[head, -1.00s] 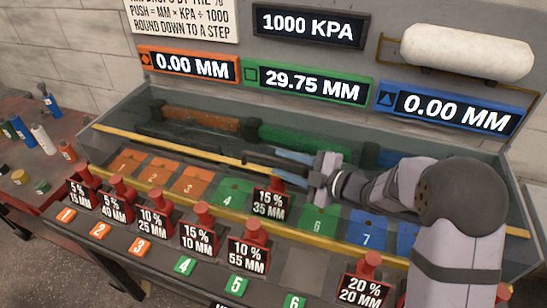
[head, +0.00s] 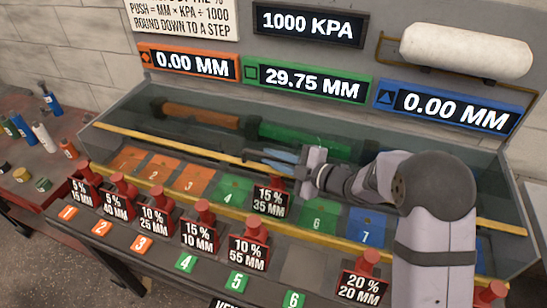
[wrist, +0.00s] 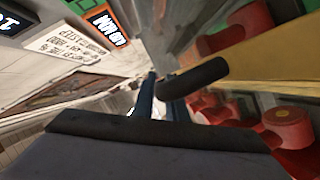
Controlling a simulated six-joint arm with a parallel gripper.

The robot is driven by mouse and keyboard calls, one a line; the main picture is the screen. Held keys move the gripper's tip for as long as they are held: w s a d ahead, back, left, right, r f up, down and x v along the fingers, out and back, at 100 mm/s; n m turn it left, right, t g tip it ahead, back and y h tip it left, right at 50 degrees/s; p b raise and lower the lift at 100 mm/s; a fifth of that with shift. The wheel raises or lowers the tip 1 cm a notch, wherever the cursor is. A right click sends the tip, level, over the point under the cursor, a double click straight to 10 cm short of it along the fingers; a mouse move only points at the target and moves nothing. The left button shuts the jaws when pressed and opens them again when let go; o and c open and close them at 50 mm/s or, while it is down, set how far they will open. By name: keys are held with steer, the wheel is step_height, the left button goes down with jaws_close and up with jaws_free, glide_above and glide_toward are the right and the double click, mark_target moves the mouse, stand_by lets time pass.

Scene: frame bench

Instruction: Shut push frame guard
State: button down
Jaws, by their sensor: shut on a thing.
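The push frame guard looks like a clear panel over the long trough, with a yellow strip (head: 165,143) along it in the head view. My gripper (head: 276,161) is over the middle of the trough, its blue-grey fingers pointing left. The fingers are shut on a dark bar, apparently the guard's handle (head: 250,163). In the wrist view the dark rounded handle (wrist: 192,78) lies across the fingers of my gripper (wrist: 158,95). My wrist hides part of the strip, so how far the guard is shut is hard to tell.
Red weighted blocks with percent labels, one (head: 269,201) just below my gripper, stand along the front. Numbered orange, green and blue slots line the trough. Displays (head: 307,82) and a white tank (head: 467,50) are behind. A red side table (head: 40,155) holds small bottles.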

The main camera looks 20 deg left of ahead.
steer(key=s+b, duration=0.2)
steer(key=s, duration=0.7)
steer(key=shift+f, duration=0.1)
steer(key=c, duration=1.8)
jaws_free()
steer(key=shift+s, duration=0.1)
steer(key=shift+o, duration=0.2)
steer(key=shift+d, duration=0.1)
steer(key=b+v, duration=0.1)
steer(key=v, duration=0.6)
steer(key=shift+b, duration=0.3)
steer(key=shift+d, duration=0.1)
